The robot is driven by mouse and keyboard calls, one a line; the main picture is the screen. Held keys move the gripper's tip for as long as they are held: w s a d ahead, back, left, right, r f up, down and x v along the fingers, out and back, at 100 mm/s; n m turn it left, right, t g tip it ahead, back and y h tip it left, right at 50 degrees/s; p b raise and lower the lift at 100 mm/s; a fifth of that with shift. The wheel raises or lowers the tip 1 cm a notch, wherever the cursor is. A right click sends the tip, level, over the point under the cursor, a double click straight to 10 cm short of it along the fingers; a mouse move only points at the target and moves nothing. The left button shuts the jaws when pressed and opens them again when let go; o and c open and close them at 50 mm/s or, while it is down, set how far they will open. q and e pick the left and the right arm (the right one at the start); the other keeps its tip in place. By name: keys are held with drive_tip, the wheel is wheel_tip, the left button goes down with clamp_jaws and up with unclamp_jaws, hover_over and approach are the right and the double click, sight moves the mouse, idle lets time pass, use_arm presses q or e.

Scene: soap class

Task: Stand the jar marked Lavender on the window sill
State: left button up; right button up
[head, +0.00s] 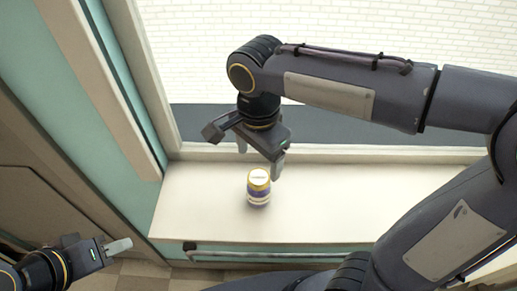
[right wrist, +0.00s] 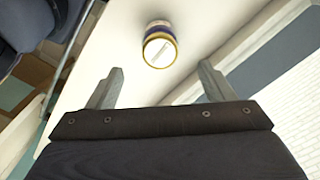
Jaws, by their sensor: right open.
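A small jar (head: 258,188) with a gold lid, a white label on top and a purple and white body stands upright on the white window sill (head: 330,205). Its marking is too small to read. In the right wrist view the jar (right wrist: 159,46) is beyond the fingertips, between their lines. My right gripper (head: 259,158) is open and empty, above and just behind the jar, apart from it. Its two spread fingers show in the right wrist view (right wrist: 157,82). My left gripper (head: 125,245) is low at the left, away from the sill; its finger opening cannot be made out.
The window (head: 330,40) with a pale brick wall outside lies behind the sill. A teal and cream frame (head: 115,90) bounds the sill at left. A rail (head: 250,256) runs along its front edge. The sill right of the jar is clear.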

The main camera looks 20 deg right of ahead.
drive_tip(key=shift+r, duration=0.85)
drive_tip(key=shift+d, duration=0.1)
drive_tip(key=s+d+f+n+t+y, duration=0.3)
drive_tip(key=s+d+f+n+t, duration=0.2)
drive_tip(key=s+d+n, duration=0.5)
drive_tip(key=shift+s+d+f+n+t+y, duration=0.3)
drive_tip(key=shift+f+y, duration=0.1)
drive_tip(key=shift+f, duration=0.3)
drive_tip(key=shift+s, duration=0.1)
